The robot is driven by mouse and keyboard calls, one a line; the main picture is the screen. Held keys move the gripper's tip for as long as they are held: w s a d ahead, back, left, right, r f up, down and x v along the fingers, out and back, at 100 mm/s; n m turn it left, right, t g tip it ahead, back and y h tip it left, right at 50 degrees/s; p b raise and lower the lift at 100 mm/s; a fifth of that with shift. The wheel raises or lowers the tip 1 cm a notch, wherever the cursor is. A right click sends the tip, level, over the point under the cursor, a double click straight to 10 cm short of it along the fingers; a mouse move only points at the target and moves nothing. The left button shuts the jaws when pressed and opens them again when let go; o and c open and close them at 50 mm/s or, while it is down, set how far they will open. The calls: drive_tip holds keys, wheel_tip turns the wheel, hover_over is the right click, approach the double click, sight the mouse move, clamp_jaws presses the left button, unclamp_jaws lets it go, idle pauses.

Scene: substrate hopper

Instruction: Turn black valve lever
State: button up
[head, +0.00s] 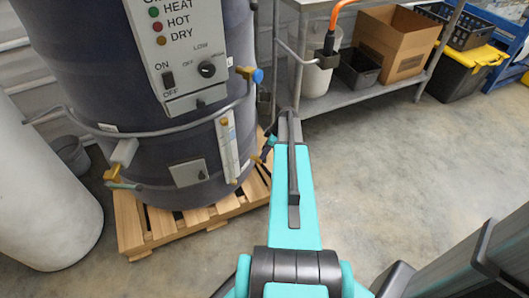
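The large dark hopper drum (85,85) stands on the left with a grey control panel on its front. A brass valve with a blue handle (257,75) is on its upper right side. A brass valve with a green lever (122,184) is at its lower left. Another small brass fitting (257,158) is at its lower right, close to my arm, with a small dark and bluish part beside it. I cannot tell if this part is the black valve lever. My teal arm reaches up the middle of the view, its far end right of the drum. My gripper cannot be made out.
The drum rests on a wooden pallet (133,228). A white cylinder (40,190) stands at the far left. A metal shelf (350,98) at the back holds a cardboard box (393,45). A black bin with a yellow lid (465,65) is at the back right.

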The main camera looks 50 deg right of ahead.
clamp_jaws()
drive_tip(key=shift+s+a, duration=0.1)
drive_tip(key=shift+a, duration=0.2)
drive_tip(key=shift+d, duration=0.2)
drive_tip(key=shift+w, duration=0.2)
drive_tip(key=shift+w, duration=0.1)
